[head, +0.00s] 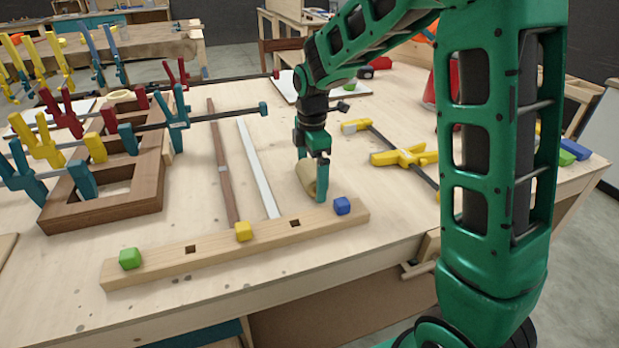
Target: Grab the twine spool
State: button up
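A tan, rounded object (306,178), which looks like the twine spool, sits on the workbench just behind the wooden bar. My green gripper (318,182) points down right at it. One finger shows in front of the spool's right side, its tip low near the bench. The spool appears to rest on the bench top.
A wooden bar (280,234) with green, yellow and blue cubes lies in front of the gripper. A yellow clamp (404,157) lies to the right. A wooden frame (110,209) with several clamps is at left. A white strip (258,170) lies left of the spool.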

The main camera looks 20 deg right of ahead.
jog(key=c, duration=1)
jog(key=shift+r, duration=0.15)
